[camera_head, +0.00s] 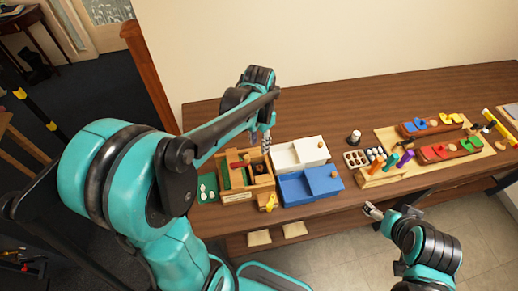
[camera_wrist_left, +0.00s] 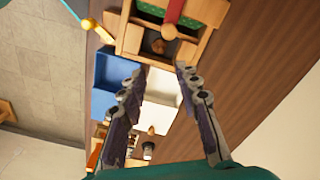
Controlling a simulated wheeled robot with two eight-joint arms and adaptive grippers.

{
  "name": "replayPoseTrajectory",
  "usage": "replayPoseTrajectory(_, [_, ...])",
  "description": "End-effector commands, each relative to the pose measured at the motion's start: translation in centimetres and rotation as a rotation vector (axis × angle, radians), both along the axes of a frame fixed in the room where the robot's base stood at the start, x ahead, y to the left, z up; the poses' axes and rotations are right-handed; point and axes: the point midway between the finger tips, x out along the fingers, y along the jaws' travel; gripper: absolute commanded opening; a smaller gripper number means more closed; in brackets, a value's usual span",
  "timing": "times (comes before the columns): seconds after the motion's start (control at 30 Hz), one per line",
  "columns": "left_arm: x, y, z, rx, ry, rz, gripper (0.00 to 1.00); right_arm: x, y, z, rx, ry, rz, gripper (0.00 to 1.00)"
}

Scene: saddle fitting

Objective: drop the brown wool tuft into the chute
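A wooden box (camera_head: 236,196) stands on the table in front of my left arm, with green panels and a red piece on it. It also shows at the top of the left wrist view (camera_wrist_left: 130,40). A small brown lump, probably the wool tuft (camera_wrist_left: 158,46), lies in an open compartment of it; in the head view it is a dark spot (camera_head: 260,168). I cannot tell which part is the chute. My left gripper (camera_wrist_left: 160,72) is open and empty, its fingertips pointing toward that compartment. In the head view it (camera_head: 267,143) is above the box's back edge. My right gripper (camera_head: 373,210) is off the table's front edge, its opening unclear.
A white bin (camera_head: 312,147) and a blue bin (camera_head: 296,190) stand right of the box. A green card with white ovals (camera_head: 207,187) lies left of it. The table's back strip is clear.

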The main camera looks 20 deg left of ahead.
Motion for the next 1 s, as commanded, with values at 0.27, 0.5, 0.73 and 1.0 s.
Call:
replayPoseTrajectory(0.27, [-2.9,-1.3,2.8,0.004,-0.146,0.091,0.33,0.0,0.0,0.0,0.0,0.0,0.0,0.78])
replayPoseTrajectory(0.5, [-6.9,-2.9,4.8,-0.029,-0.366,0.231,0.33,0.0,0.0,0.0,0.0,0.0,0.0,0.78])
replayPoseTrajectory(0.73, [-9.7,-4.0,5.1,-0.09,-0.538,0.339,0.33,0.0,0.0,0.0,0.0,0.0,0.0,0.78])
replayPoseTrajectory(1.0, [-10.6,-4.4,5.0,-0.125,-0.61,0.386,0.33,0.0,0.0,0.0,0.0,0.0,0.0,0.78])
